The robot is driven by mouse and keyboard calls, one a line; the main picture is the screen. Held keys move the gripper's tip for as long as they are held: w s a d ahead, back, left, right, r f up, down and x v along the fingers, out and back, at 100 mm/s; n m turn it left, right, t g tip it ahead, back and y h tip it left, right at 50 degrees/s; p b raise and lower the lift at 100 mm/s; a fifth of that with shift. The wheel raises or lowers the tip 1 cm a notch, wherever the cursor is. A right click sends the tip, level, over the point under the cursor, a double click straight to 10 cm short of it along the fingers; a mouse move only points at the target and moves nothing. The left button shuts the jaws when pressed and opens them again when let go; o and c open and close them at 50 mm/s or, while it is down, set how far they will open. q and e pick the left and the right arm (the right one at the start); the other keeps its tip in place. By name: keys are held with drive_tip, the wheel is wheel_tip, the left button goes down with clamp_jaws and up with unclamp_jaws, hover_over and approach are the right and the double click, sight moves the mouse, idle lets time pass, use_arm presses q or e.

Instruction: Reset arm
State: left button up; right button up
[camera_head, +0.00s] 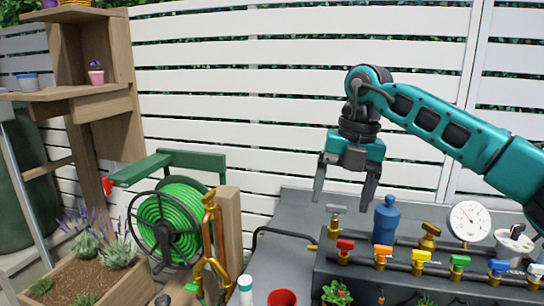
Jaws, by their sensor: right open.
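My right gripper (343,193) hangs in mid-air at the right of the head view, fingers pointing down. Its two fingers are apart and nothing is between them. It shows above the grey bench top (296,215), left of and above a blue bottle (385,222). The teal right arm reaches in from the right edge. My left gripper is not in view.
A manifold with several coloured valves (381,256) and a round gauge (468,221) stands below and right of the gripper. A green hose reel (172,222), a wooden planter (85,275) and a wooden shelf (90,92) are at left. A red cup (282,298) is at the bottom edge. A white slatted fence (230,80) stands behind.

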drive_tip(key=a+f+n+g+y, duration=0.15)
drive_tip(key=a+f+y, duration=0.3)
drive_tip(key=a, duration=0.45)
drive_tip(key=s+a+r+y, duration=0.3)
drive_tip(key=s+a+y, duration=0.4)
drive_tip(key=a+y, duration=0.5)
drive_tip(key=w+d+r+m+t+y, duration=0.2)
drive_tip(key=d+r+m+t, duration=0.25)
drive_tip(key=m+t, duration=0.9)
drive_tip(key=w+d+f+m+t+h, duration=0.2)
drive_tip(key=d+f+m+t+h, duration=0.3)
drive_tip(key=d+m+t+h, duration=0.3)
drive_tip(key=s+d+f+m+g+h, duration=0.3)
drive_tip(key=d+f+m+g+h, duration=0.1)
drive_tip(key=d+f+m+h, duration=0.7)
drive_tip(key=s+d+f+g, duration=0.3)
drive_tip(key=s+f+g, duration=0.4)
drive_tip(key=s, duration=0.5)
drive_tip(key=s+d+f+g, duration=0.3)
drive_tip(key=s+f+g, duration=0.2)
drive_tip(key=s+f, duration=0.6)
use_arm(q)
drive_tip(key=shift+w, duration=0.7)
use_arm(e)
drive_tip(key=w+a+f+t, duration=0.3)
drive_tip(key=w+f+t, duration=0.3)
drive_tip(key=f, duration=0.1)
drive_tip(key=shift+a+f+t+y, duration=0.2)
drive_tip(key=shift+f+t+y, duration=0.1)
drive_tip(key=shift+y, duration=0.15)
